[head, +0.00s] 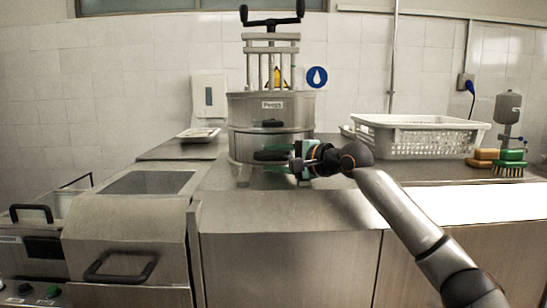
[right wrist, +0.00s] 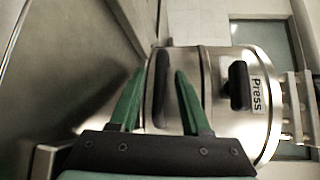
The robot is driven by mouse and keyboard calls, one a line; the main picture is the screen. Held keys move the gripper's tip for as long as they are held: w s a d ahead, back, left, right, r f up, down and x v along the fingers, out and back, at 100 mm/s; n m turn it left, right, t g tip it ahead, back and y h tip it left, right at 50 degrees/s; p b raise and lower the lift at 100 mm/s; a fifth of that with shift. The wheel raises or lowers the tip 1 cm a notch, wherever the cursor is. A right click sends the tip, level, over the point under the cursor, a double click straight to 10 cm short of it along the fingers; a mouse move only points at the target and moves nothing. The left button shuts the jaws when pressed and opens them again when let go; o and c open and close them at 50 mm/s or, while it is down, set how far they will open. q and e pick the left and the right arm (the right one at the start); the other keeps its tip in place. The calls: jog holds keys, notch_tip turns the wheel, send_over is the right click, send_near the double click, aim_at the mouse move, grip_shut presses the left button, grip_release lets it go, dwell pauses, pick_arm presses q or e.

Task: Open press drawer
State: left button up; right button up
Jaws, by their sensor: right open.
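The steel press (head: 240,110), labelled "Press", stands on the counter in the head view. It has a black upper handle (head: 272,123) and a black lower handle (head: 268,155) on its front. In the right wrist view the press appears turned sideways, with the lower handle (right wrist: 161,88) and the upper handle (right wrist: 238,86) both showing. My right gripper (right wrist: 161,75) is open, its green fingers on either side of the lower handle, with gaps visible. In the head view, my right gripper (head: 271,157) reaches the press from the right. My left gripper is not in view.
A steel basin unit with a handle (head: 120,266) is at the left. The counter in front of the press is clear.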

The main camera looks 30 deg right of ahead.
grip_shut()
dwell(1.4)
